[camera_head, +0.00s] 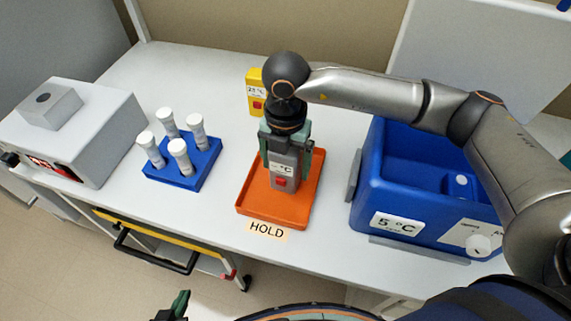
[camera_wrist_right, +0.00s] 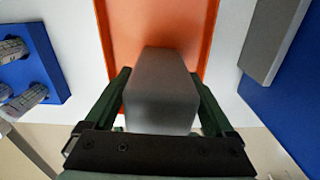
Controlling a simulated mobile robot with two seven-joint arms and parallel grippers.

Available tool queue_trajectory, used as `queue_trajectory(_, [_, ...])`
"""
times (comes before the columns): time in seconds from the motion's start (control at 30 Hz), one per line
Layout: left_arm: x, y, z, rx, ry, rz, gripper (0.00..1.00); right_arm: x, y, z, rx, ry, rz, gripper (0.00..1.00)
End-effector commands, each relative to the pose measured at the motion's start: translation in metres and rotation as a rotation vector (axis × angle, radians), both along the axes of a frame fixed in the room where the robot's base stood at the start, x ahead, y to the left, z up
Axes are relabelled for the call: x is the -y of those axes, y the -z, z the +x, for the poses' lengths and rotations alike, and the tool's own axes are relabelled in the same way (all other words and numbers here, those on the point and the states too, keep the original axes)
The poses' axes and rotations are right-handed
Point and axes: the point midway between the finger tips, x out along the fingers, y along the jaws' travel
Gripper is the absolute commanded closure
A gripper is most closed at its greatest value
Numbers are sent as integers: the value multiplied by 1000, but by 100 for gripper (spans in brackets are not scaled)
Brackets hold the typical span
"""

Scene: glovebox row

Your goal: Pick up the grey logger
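The grey logger (camera_head: 284,172) is upright over the orange tray (camera_head: 245,208), with a °C label and a red patch on its front. My right gripper (camera_head: 285,157) points down over it, one finger on each side. In the right wrist view the grey logger (camera_wrist_right: 160,103) fills the space between the fingers, and they appear to touch its sides. I cannot tell whether its base rests on the tray. Part of my left gripper (camera_head: 180,303) shows at the bottom edge; its opening cannot be made out.
A blue rack (camera_head: 185,178) with several white-capped tubes stands left of the tray. A grey instrument (camera_head: 85,130) is further left. A blue 5 °C box (camera_head: 365,195) stands right, and a yellow logger (camera_head: 256,95) behind. A HOLD label (camera_head: 267,230) lies in front of the tray.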

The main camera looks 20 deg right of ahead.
Motion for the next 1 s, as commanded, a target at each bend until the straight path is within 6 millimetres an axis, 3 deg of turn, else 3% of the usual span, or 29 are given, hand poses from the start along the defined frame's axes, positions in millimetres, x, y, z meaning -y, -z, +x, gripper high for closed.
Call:
queue_trajectory(0.07, [0, 0, 0, 1, 0, 0, 100, 0, 0, 0, 0, 0, 0, 21])
queue_trajectory(0.67, [0, -1, 1, 2, -1, -1, 100, 0, -1, 0, 0, 0, 0, 89])
queue_trajectory(1.0, [0, 1, 1, 2, -1, -1, 100, 0, -4, 0, 1, 0, 2, 91])
